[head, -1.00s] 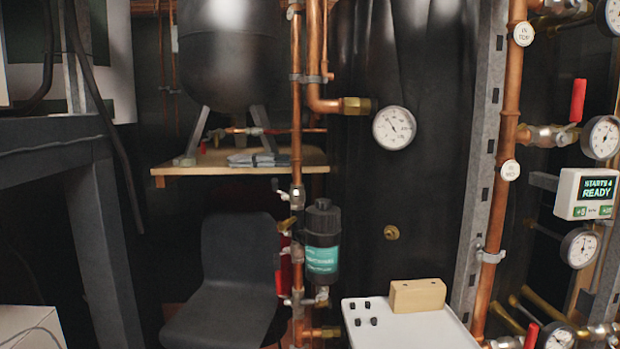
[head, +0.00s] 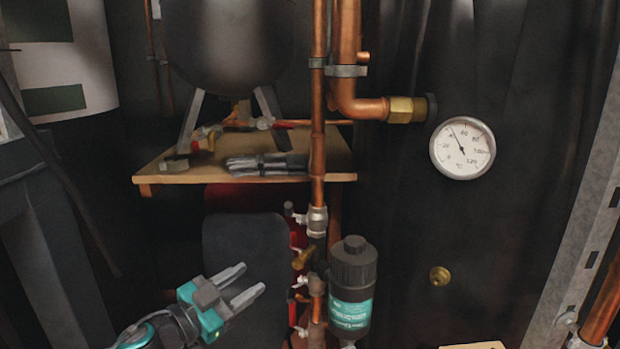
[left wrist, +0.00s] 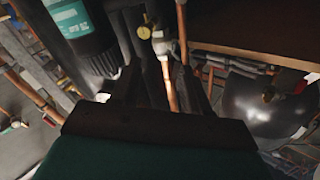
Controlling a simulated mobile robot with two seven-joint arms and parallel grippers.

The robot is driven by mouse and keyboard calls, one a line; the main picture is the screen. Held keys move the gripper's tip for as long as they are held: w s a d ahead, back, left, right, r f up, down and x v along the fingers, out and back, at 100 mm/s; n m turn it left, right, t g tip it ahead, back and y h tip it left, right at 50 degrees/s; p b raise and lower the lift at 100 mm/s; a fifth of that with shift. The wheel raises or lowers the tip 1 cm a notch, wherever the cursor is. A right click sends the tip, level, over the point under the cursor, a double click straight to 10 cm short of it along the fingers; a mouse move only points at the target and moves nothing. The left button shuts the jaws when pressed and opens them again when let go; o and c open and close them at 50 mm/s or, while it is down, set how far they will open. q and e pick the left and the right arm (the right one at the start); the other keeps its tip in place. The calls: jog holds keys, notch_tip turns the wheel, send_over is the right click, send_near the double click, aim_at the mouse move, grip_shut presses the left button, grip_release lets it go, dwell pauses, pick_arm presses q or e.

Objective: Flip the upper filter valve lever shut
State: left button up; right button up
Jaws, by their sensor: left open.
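The filter (head: 352,270) is a black canister with a teal label, right of a vertical copper pipe (head: 318,150) in the head view. The upper filter valve (head: 317,220) is a silver fitting on that pipe. Its small lever (head: 291,211), with a dark tip, points out to the left and up. My left gripper (head: 251,279) is open and empty, below and left of the valve and apart from it. In the left wrist view the filter (left wrist: 78,25) is at the upper left, and the valve (left wrist: 163,44) shows ahead between the dark fingers (left wrist: 160,75). The lever is unclear there.
A wooden shelf (head: 240,178) with gloves (head: 266,164) and a dark tank (head: 235,45) above is behind left. A dark chair (head: 243,262) stands behind my gripper. A brass fitting (head: 304,258) is just below the valve. A gauge (head: 462,148) is at the right.

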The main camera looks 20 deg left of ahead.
aim_at(289, 215)
pick_arm(q)
jog(key=w+a+r+m+g+h+p, duration=0.1)
jog(key=w+a+r+m+h+p, duration=0.15)
jog(key=r, duration=0.65)
jog(key=shift+m+y, duration=0.25)
jog(key=x, duration=0.9)
jog(key=b+x, duration=0.1)
jog(key=x, duration=0.3)
jog(key=shift+w+a, duration=0.2)
jog(key=shift+w, duration=0.1)
grip_shut()
